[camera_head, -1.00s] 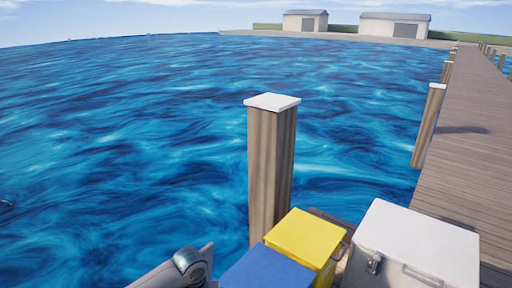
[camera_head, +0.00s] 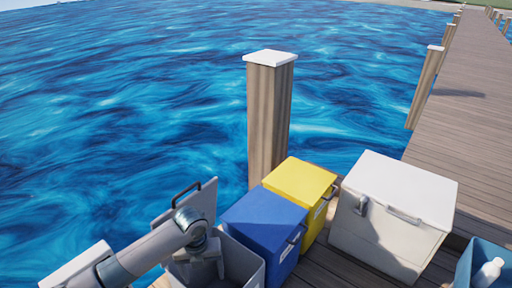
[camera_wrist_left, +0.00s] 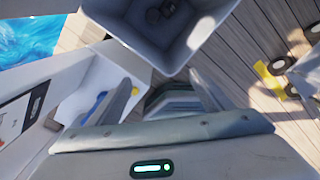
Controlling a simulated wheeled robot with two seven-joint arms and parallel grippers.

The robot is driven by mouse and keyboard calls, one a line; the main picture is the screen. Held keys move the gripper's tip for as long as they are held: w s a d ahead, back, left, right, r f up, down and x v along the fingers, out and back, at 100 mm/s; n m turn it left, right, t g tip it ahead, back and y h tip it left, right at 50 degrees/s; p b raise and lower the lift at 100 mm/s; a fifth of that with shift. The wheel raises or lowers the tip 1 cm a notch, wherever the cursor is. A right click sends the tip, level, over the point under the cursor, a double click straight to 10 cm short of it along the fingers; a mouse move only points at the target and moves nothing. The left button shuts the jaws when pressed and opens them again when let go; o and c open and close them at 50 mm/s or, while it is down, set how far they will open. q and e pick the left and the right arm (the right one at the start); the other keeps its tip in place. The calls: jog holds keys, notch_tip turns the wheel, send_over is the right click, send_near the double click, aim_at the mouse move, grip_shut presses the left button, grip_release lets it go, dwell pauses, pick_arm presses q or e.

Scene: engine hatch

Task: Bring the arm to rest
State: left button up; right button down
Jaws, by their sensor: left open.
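My left arm (camera_head: 155,252) comes in from the lower left in the head view, with its wrist bent down beside an open grey bin (camera_head: 250,268). My left gripper (camera_wrist_left: 160,80) shows in the left wrist view with its two fingers apart and nothing between their tips. The grey bin (camera_wrist_left: 140,35) is just beyond the fingertips there, with a small dark thing inside. In the head view the fingers are mostly hidden by the wrist and the bin. My right gripper is in neither view.
A blue box (camera_head: 262,218), a yellow box (camera_head: 300,180) and a white cooler (camera_head: 400,200) stand right of the bin. A grey panel with a handle (camera_head: 198,203) stands behind my wrist. A post (camera_head: 268,120) rises behind the boxes. A blue crate (camera_head: 466,268) holds a white bottle (camera_head: 488,272).

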pick_arm(q)
jog(key=s+d+f+n+t+h, duration=0.1)
jog(key=s+d+f+n, duration=0.1)
jog(key=s+d+n, duration=0.35)
jog(key=s+d+f+n+h, duration=0.2)
jog(key=s+n, duration=0.5)
jog(key=s, duration=0.1)
jog(key=s+a+r+n+t+y, duration=0.2)
jog(key=s+a+r+n+y, duration=0.1)
jog(key=s+a+n, duration=1.35)
jog(key=w+d+f+n+t, duration=0.1)
jog(key=w+d+f+n, duration=0.1)
jog(key=f, duration=0.9)
jog(key=w+d+f+n, duration=0.1)
jog(key=d+f, duration=0.2)
jog(key=f, duration=0.8)
jog(key=s+f, duration=0.4)
jog(key=f, duration=0.5)
jog(key=s+f+h, duration=0.1)
jog(key=s+f, duration=0.4)
jog(key=f, duration=0.4)
jog(key=shift+f+t, duration=0.25)
jog(key=shift+t, duration=0.05)
